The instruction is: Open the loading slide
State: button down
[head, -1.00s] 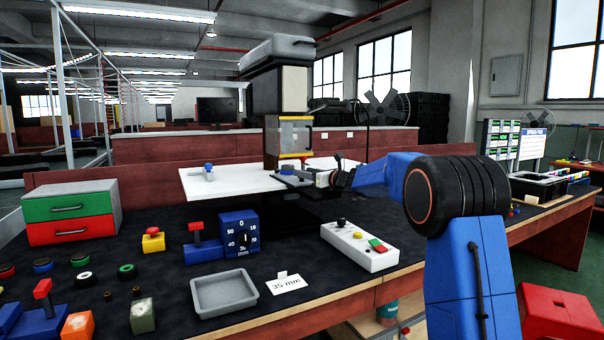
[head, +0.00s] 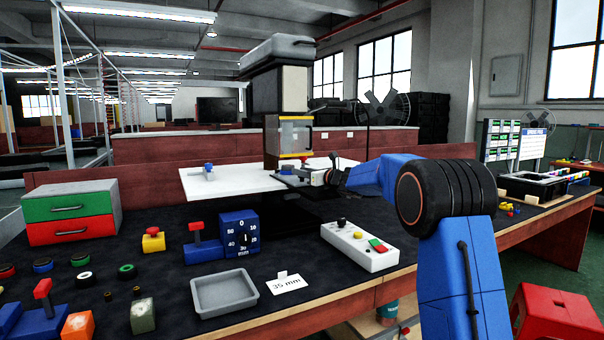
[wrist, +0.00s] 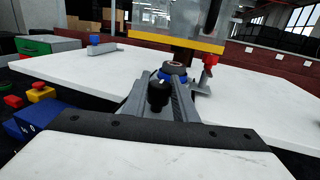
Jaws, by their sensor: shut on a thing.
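The press (head: 279,80) stands at the back of the bench, with a clear guard (head: 295,134) and a yellow lower edge above a white plate (head: 235,181). The loading slide (head: 290,179) is a low dark-grey piece under the guard, partly hidden by my gripper. In the wrist view the slide shows as grey rails (wrist: 184,103) with a black knob (wrist: 158,94) between them and a round blue-and-dark part (wrist: 173,72) behind. My gripper (head: 324,177) is at the slide's right end, shut on the slide's knob. Its fingertips are too small to see clearly.
A control box with buttons (head: 359,246), a blue dial box (head: 239,234), a grey tray (head: 224,293) and a "35 mm" card (head: 284,283) stand in front of the press. Green and red drawers (head: 70,213) stand at left. A blue stop (wrist: 102,45) sits on the plate.

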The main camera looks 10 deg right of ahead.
jog(key=s+d, duration=0.2)
jog(key=s, duration=0.8)
jog(key=s+d, duration=0.3)
jog(key=s, duration=0.7)
jog(key=shift+s+d, duration=0.25)
jog(key=shift+s, duration=0.15)
jog(key=c, duration=1.4)
grip_release()
jog(key=shift+c, duration=0.2)
jog(key=v, duration=1.7)
jog(key=shift+s, duration=0.2)
